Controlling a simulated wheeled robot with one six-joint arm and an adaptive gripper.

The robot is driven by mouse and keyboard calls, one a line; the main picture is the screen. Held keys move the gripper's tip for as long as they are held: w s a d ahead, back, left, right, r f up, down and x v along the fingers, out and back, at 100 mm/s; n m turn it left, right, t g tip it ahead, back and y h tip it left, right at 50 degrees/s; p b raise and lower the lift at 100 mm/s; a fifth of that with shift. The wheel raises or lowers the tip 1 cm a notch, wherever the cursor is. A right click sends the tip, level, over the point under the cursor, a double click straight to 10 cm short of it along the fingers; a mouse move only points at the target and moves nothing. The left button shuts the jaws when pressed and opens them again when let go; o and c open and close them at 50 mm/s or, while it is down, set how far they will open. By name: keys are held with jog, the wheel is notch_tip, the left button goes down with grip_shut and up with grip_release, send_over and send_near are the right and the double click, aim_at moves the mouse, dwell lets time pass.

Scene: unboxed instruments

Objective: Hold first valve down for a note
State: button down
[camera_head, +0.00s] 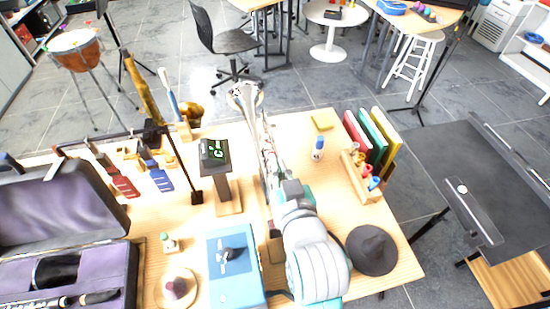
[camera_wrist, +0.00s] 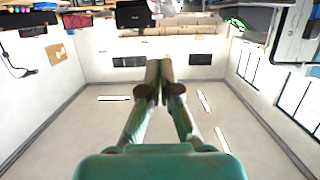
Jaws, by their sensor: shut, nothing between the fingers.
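A long silvery metal thing with a round, bell-like end (camera_head: 245,94) runs lengthwise down the middle of the table in the head view, probably the trumpet. Its valves are too small to tell apart, and my arm hides its near part. My arm reaches over the table from the near right, with its end close to or over this metal thing. My gripper (camera_wrist: 158,72) is shut and empty in the wrist view, its two fingertips together. I cannot tell whether it touches the instrument or a valve.
A small display with green characters (camera_head: 215,152) stands on a wooden post just left. Coloured folders (camera_head: 372,137) stand at right.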

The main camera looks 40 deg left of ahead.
jog(key=shift+v, duration=2)
jog(key=shift+w, duration=0.1)
